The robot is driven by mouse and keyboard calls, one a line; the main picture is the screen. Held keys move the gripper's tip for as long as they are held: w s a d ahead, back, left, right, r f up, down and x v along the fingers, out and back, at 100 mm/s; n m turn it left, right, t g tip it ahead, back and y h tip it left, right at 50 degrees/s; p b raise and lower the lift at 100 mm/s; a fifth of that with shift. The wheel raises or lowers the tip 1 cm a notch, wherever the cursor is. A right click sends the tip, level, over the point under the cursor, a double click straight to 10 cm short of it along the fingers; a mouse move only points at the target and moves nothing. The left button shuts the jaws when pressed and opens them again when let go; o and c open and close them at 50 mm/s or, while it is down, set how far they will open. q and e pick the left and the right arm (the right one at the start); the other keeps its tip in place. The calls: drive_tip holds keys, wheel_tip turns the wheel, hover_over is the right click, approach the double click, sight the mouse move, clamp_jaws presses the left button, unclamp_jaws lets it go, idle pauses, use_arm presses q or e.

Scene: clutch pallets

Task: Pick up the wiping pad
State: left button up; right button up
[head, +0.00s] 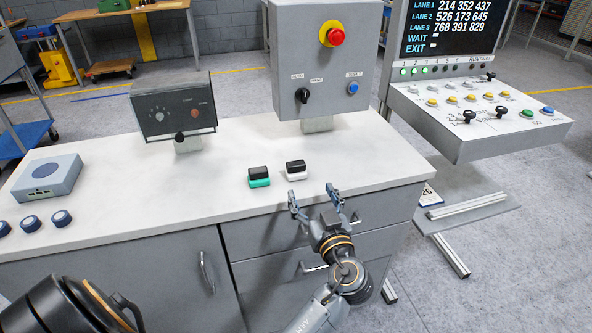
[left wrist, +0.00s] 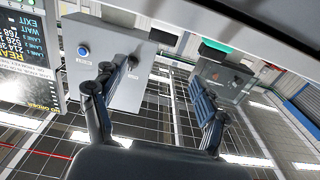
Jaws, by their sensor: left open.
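Two small blocks with black tops stand side by side near the front edge of the white worktop (head: 120,200). One has a green lower part (head: 259,177), the other a white lower part (head: 296,171). I cannot tell for certain which is the wiping pad. My left gripper (head: 318,191) is open and empty at the worktop's front edge, in front of and to the right of the white-based block, apart from both. In the left wrist view its spread fingers (left wrist: 157,100) have nothing between them; a green and black piece shows at the top. My right gripper is not in view.
A grey control box (head: 325,60) with a red button stands behind the blocks, and a dark panel box (head: 175,104) to the left. A grey device (head: 48,178) and round dark knobs (head: 31,222) occupy the left. A button console (head: 480,115) stands right.

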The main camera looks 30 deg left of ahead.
sight(297, 167)
use_arm(q)
drive_tip(key=p+x, duration=0.2)
drive_tip(key=x, duration=0.6)
drive_tip(key=shift+w+a, duration=0.1)
drive_tip(key=shift+a, duration=0.2)
drive_tip(key=x, duration=0.1)
drive_tip(key=p+x, duration=0.1)
drive_tip(key=x, duration=0.1)
drive_tip(key=p+x, duration=0.1)
drive_tip(key=shift+w+a+f, duration=0.15)
drive_tip(key=shift+a+f, duration=0.1)
drive_tip(key=shift+f, duration=0.05)
drive_tip(key=c, duration=1.3)
